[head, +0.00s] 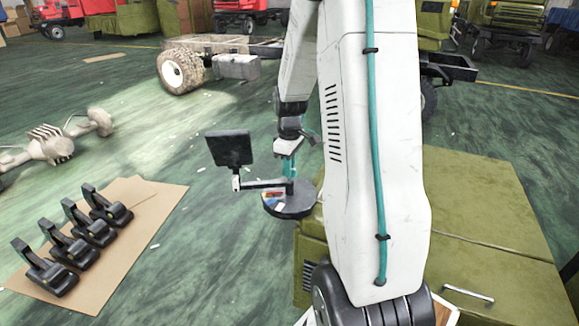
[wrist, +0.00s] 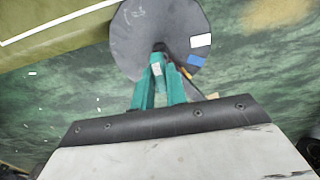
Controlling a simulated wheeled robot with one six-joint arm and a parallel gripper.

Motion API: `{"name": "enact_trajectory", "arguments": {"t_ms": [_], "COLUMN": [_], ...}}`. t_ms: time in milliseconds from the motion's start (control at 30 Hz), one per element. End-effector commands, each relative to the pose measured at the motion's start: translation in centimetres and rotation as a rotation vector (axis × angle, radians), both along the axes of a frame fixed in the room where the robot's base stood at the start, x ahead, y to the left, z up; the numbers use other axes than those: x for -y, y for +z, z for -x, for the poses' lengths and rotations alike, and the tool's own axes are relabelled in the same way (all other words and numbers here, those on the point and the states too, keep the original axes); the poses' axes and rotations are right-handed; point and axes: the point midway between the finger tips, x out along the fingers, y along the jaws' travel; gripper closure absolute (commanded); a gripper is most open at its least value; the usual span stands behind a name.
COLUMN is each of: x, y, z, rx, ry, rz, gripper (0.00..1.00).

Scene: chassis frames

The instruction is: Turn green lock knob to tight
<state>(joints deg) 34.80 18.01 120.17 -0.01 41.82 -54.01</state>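My gripper (head: 289,174) points down over a round dark disc (head: 300,207) in the head view. Its teal fingers also show in the wrist view (wrist: 159,60), with their tips close together at a small dark part standing on the disc (wrist: 135,35). I cannot tell whether the fingers touch or grip that part. A black panel (head: 230,148) on a jointed grey bracket (head: 262,184) reaches left from the disc's middle. I cannot make out a green lock knob; the fingers may hide it.
An olive-green cabinet (head: 490,205) stands at the right. Black pedal-like parts (head: 68,250) lie on cardboard (head: 150,200) at the lower left. A metal axle part (head: 55,145) lies at the left. A vehicle chassis (head: 225,50) is behind.

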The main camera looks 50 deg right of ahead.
Motion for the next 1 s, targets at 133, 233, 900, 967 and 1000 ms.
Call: {"name": "enact_trajectory", "arguments": {"t_ms": [133, 233, 900, 967, 1000], "x": [-0.01, -0.01, -0.01, 0.00, 0.00], "y": [0.03, 0.03, 0.07, 0.07, 0.07], "z": [-0.01, -0.01, -0.02, -0.02, -0.02], "rx": [0.000, 0.000, 0.000, 0.000, 0.000], "ry": [-0.003, -0.016, -0.498, -0.555, -0.593], "rz": [0.000, 0.000, 0.000, 0.000, 0.000], "gripper": [1.00, 1.00, 1.00, 1.00, 1.00]}}
